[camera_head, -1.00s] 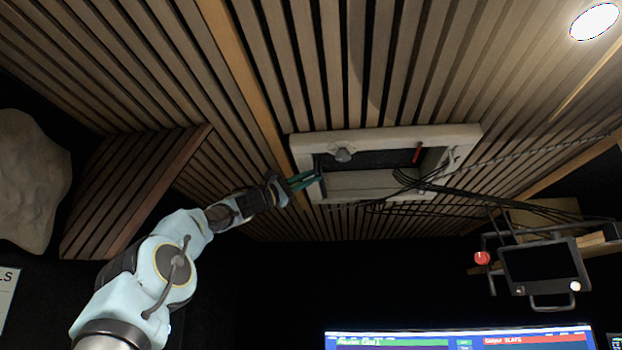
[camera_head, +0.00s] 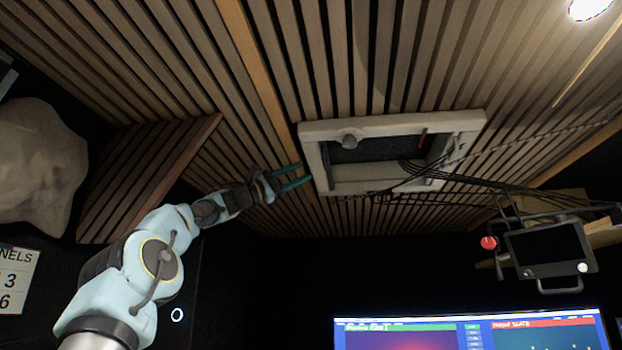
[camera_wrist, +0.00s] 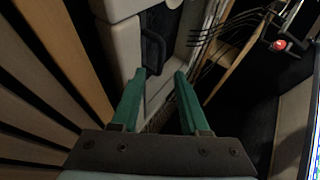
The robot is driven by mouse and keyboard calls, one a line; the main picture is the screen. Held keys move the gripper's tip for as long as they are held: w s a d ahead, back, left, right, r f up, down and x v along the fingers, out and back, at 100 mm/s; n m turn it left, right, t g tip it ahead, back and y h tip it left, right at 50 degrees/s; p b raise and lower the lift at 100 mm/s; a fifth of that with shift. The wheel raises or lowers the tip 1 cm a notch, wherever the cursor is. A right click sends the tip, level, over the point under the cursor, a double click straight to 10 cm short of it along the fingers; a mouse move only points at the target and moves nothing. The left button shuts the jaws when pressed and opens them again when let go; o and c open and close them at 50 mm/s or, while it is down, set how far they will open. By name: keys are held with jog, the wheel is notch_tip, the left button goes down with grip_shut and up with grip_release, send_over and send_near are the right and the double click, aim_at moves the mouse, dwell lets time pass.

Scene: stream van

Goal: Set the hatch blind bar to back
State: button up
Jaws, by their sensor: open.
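The pale hatch frame (camera_head: 395,124) is set in the slatted ceiling, with a dark opening (camera_head: 375,150) inside it. A dark bar-like handle (camera_wrist: 153,50) shows in the wrist view, beside the pale frame edge (camera_wrist: 124,50) and beyond my fingertips. It looks like the blind bar, but I cannot make it out clearly in the head view. My gripper (camera_head: 305,173) has green fingers and is at the left side of the hatch frame. In the wrist view my gripper (camera_wrist: 160,75) is open, with nothing held between its fingers.
A round knob (camera_head: 350,139) and a red piece (camera_head: 423,138) are on the hatch. Black cables (camera_head: 480,182) run right from it. A monitor (camera_head: 548,248) hangs at right, with a red ball (camera_head: 488,243) beside it. A wooden slatted box (camera_head: 140,175) is left of my arm.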

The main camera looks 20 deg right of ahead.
jog(key=shift+b+v, duration=1)
jog(key=shift+v, duration=1.25)
jog(key=shift+s, duration=0.1)
